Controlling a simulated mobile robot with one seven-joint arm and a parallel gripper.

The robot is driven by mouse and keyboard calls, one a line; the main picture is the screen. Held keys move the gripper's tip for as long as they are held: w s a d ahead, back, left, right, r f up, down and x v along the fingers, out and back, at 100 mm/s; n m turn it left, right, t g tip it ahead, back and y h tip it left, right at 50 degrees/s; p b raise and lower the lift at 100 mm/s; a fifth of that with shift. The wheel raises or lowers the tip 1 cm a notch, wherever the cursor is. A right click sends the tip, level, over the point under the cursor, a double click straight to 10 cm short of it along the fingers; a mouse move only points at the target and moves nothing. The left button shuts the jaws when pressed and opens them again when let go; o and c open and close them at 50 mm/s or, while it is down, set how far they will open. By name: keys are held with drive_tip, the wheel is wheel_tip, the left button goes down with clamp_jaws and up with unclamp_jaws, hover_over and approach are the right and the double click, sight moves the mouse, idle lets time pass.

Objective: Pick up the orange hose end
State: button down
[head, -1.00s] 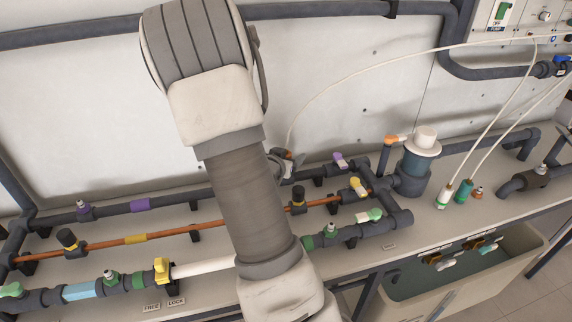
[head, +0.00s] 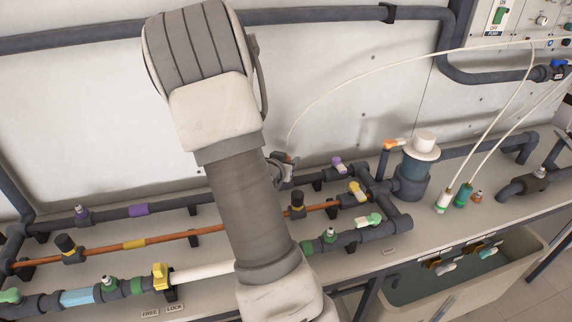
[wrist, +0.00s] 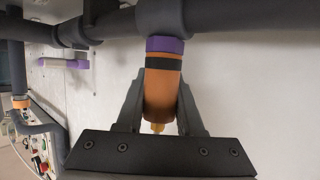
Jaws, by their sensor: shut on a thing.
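In the wrist view, my gripper (wrist: 160,82) has its two dark fingers closed on the sides of the orange hose end (wrist: 160,95). The hose end is an orange cylinder with a black band and a small brass tip. A purple ring (wrist: 165,45) sits directly above it, below a dark pipe fitting; I cannot tell whether the two are joined. In the head view, my arm hides most of the gripper (head: 284,166). A thin cream hose (head: 340,87) arcs down to that spot behind the arm.
Dark pipes with coloured valves run along the bench, including a yellow valve (head: 357,191) and a purple-capped one (head: 337,164). A white-topped cylinder (head: 421,150) stands at the right beside an orange-topped post (head: 393,144). A water basin (head: 510,262) lies below the front edge.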

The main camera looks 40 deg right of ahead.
drive_tip(key=shift+r, duration=0.1)
drive_tip(key=s+d+r+p, duration=0.3)
drive_tip(key=s+r, duration=0.7)
drive_tip(key=s, duration=0.1)
drive_tip(key=shift+d+r, duration=0.3)
drive_tip(key=shift+r, duration=0.1)
idle(0.4)
